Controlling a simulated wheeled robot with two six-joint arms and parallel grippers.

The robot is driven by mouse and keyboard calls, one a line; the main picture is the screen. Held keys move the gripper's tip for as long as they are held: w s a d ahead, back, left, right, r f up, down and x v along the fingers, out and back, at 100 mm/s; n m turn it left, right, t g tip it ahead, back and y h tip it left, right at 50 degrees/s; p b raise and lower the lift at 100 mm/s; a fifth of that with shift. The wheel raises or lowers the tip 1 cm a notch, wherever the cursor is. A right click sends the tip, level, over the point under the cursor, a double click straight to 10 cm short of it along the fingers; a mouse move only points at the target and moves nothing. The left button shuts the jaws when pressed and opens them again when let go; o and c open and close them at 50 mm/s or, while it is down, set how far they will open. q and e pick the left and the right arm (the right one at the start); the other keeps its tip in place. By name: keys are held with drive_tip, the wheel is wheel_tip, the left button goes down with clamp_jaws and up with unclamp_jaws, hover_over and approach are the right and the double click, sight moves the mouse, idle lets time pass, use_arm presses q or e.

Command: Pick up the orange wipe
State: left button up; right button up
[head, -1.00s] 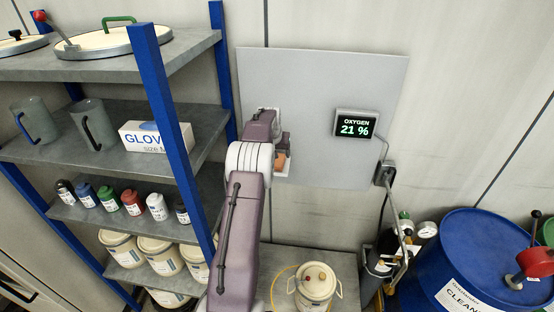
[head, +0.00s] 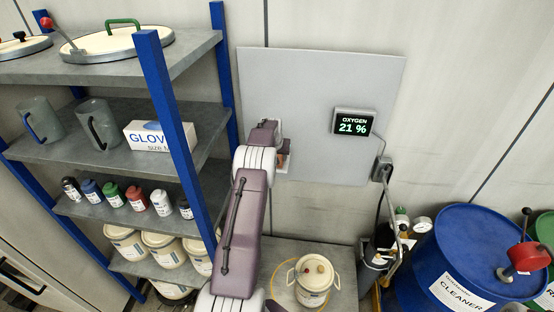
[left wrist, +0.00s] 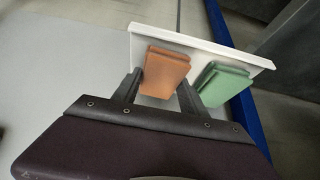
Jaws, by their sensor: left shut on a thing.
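The orange wipe (left wrist: 166,74) is a folded pad between the two fingers of my left gripper (left wrist: 160,94) in the left wrist view. The gripper is shut on it. The wipe is against or close to a white holder (left wrist: 200,45); I cannot tell if they touch. A green wipe (left wrist: 222,85) is just right of the right finger. In the head view my left arm reaches up to the grey wall panel, and its wrist hides most of the holder and wipes. My right gripper is not in view.
A shelf rack with blue posts (head: 176,130) stands close to the left of my arm. The oxygen display (head: 353,122) is on the panel to the right. A lidded pot (head: 311,275) stands below, and a blue drum (head: 455,245) is at the lower right.

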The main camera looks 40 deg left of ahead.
use_arm(q)
drive_tip(key=shift+w+a+r+b, duration=0.1)
drive_tip(key=shift+r+b, duration=0.35)
drive_tip(key=shift+b, duration=0.05)
drive_tip(key=r, duration=0.1)
drive_tip(key=r+b, duration=0.1)
drive_tip(key=r, duration=0.1)
drive_tip(key=shift+w+d+r, duration=0.1)
drive_tip(key=shift+d, duration=0.15)
drive_tip(key=d+r, duration=0.1)
drive_tip(key=w+d+r, duration=0.1)
drive_tip(key=d, duration=0.1)
drive_tip(key=w+d+r, duration=0.1)
drive_tip(key=d, duration=0.1)
drive_tip(key=shift+w+d+r+b, duration=0.1)
drive_tip(key=shift+w+r+b, duration=0.2)
drive_tip(key=shift+b, duration=0.1)
drive_tip(key=shift+w+d+r+p, duration=0.4)
drive_tip(key=shift+d+r, duration=0.15)
drive_tip(key=shift+d, duration=0.25)
drive_tip(key=shift+w+d+r+p, duration=0.3)
drive_tip(key=shift+d+r+p, duration=0.2)
drive_tip(key=shift+d, duration=0.35)
drive_tip(key=shift+w+d+r+p, duration=0.35)
drive_tip(key=shift+d+r, duration=0.25)
drive_tip(key=shift+d, duration=0.2)
